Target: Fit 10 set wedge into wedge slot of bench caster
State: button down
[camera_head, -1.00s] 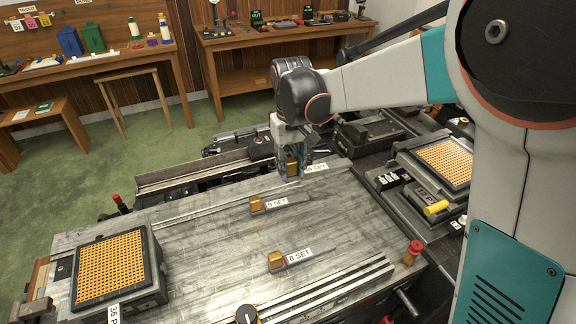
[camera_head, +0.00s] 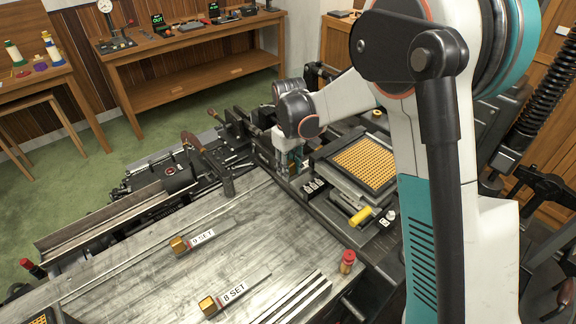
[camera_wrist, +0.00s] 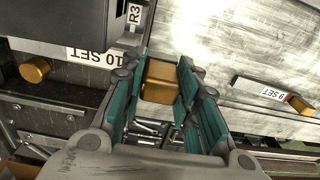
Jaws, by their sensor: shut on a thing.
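My gripper (camera_head: 291,160) is above the near-left side of the dark bench caster (camera_head: 318,207), past the far right edge of the metal plate. In the wrist view its teal fingers (camera_wrist: 157,88) are closed on the brass head of the 10 set wedge (camera_wrist: 160,79). The rest of this wedge is hard to make out. A "10 SET" label (camera_wrist: 92,55) shows left of the fingers; I cannot tell whether it is on the wedge. The wedge slot cannot be made out.
The 9 set wedge (camera_head: 180,244) and 8 set wedge (camera_head: 209,305) lie on the metal plate (camera_head: 130,270). A brass grid tray (camera_head: 365,163), a yellow handle (camera_head: 361,215) and a red-topped knob (camera_head: 348,261) stand right of it.

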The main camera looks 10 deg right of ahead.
jog(key=shift+f, duration=0.15)
jog(key=shift+f+b, duration=2)
jog(key=shift+f, duration=0.35)
jog(key=shift+s, duration=0.1)
jog(key=shift+f+b, duration=0.85)
jog(key=c, duration=1.2)
grip_release()
jog(key=shift+o, duration=0.2)
jog(key=shift+r, duration=0.1)
